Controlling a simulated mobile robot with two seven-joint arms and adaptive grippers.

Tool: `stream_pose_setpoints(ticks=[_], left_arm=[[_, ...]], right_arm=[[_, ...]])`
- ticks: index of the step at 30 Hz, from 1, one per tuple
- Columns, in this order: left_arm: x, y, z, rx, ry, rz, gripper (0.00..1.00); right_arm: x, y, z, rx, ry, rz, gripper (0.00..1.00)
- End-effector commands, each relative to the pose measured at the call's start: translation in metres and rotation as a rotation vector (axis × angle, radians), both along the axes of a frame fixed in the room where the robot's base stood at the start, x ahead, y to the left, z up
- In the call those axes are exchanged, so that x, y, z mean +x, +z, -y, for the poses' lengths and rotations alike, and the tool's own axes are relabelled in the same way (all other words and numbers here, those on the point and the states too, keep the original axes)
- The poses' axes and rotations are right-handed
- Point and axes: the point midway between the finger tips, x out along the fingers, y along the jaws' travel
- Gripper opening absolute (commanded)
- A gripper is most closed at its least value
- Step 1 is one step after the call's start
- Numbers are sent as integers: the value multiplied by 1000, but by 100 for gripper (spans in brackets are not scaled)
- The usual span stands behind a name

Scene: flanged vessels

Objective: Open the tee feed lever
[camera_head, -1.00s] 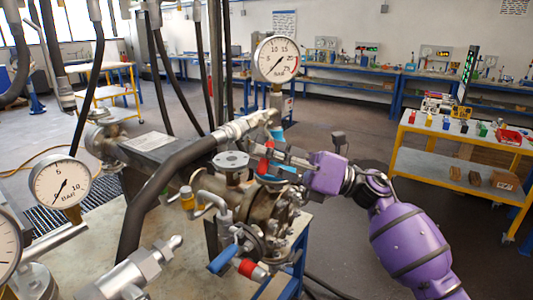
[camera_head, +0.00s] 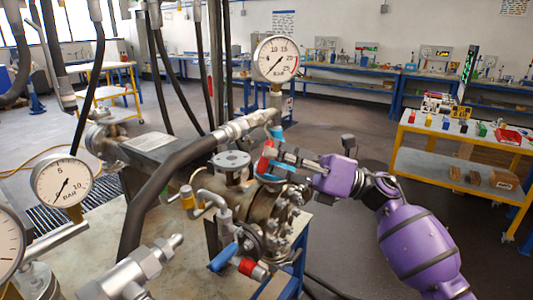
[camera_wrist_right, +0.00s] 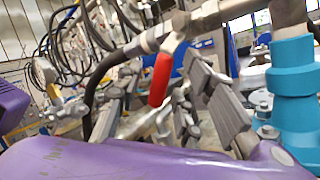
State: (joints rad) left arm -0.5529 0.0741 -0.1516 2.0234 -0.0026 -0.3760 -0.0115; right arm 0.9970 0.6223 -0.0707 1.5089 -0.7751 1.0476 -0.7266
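A red lever handle (camera_head: 265,158) hangs below the metal tee fitting (camera_head: 258,119) at the end of the thick black hose. In the right wrist view the red handle (camera_wrist_right: 160,79) slants down from its metal joint and shows whole in the space between the finger pads. My right gripper (camera_head: 277,157) comes in from the right, its fingers pointing left at the handle. The right wrist view shows its fingers (camera_wrist_right: 165,112) apart and nothing clamped between them. I cannot tell whether a finger touches the handle. My left gripper is not in view.
A teal fitting (camera_wrist_right: 295,95) stands close to the right fingers in the wrist view. A pressure gauge (camera_head: 277,58) rises above the tee. The floor (camera_head: 345,255) to the right is open.

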Motion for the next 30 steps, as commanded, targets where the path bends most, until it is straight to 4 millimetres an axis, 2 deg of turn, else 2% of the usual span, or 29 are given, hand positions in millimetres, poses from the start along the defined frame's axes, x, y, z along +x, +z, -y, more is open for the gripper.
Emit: stream_pose_setpoints(ticks=[6,13,18,25,26,28,30], left_arm=[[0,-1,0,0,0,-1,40],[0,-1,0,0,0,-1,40],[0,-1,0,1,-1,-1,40],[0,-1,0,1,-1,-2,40],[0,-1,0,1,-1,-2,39],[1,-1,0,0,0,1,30],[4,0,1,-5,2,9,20]], right_arm=[[-6,-17,46,-2,-4,-3,35],[-11,-28,81,-1,0,-1,35],[-13,-31,91,0,0,1,35],[-13,-31,92,0,2,2,35],[-13,-31,92,0,2,2,35],[-13,-34,92,4,-1,-8,35],[-14,-45,91,28,-12,-52,35]])
